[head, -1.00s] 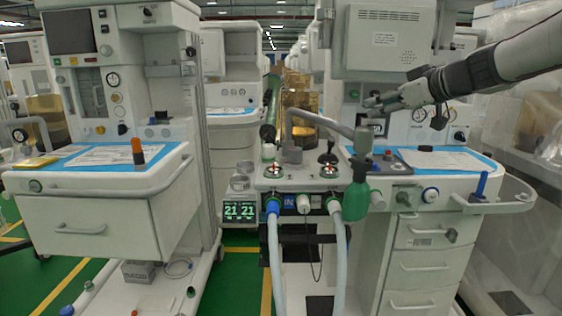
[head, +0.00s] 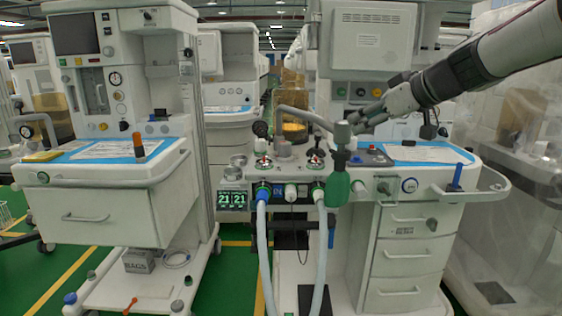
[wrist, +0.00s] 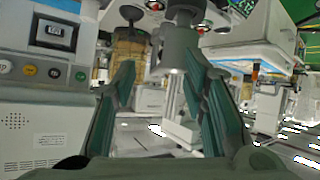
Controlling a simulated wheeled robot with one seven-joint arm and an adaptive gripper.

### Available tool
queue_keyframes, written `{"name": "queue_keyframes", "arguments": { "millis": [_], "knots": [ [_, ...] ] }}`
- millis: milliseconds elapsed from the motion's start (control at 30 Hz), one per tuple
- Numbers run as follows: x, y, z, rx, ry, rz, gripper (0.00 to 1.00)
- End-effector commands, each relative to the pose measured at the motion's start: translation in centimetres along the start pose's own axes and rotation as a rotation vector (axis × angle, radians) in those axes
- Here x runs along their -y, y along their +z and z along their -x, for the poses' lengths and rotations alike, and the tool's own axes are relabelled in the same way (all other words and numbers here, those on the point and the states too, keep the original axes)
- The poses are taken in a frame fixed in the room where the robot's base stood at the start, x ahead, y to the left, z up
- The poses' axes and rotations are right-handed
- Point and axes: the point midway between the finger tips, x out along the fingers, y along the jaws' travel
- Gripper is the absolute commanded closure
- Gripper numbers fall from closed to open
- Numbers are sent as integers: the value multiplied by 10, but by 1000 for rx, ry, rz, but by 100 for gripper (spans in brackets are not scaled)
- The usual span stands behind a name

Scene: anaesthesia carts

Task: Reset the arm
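My arm reaches in from the upper right of the head view. My gripper (head: 362,120) is in front of the right anaesthesia cart (head: 408,225), close to the top of the grey post with the green canister (head: 337,188). In the wrist view my gripper (wrist: 168,100) has its two green fingers spread apart with nothing held between them. A grey cylindrical fitting (wrist: 181,45) shows beyond the fingers, in the gap between them. I cannot tell from the head view whether the gripper touches the post.
A second cart (head: 95,205) with a large drawer stands at the left. A small monitor (head: 232,199) reads 21 21. Two pale hoses (head: 318,255) hang from the right cart. Plastic-wrapped equipment (head: 525,150) stands at the far right. Green floor (head: 237,262) is free between the carts.

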Motion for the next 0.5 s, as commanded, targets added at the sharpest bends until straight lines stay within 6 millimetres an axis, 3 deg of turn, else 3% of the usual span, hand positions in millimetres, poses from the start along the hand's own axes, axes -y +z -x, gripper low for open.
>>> {"name": "queue_keyframes", "arguments": {
  "millis": [267,500],
  "knots": [
    [77,35,24,178,-16,-69,60],
    [158,109,90,398,64,-222,60]
  ]
}}
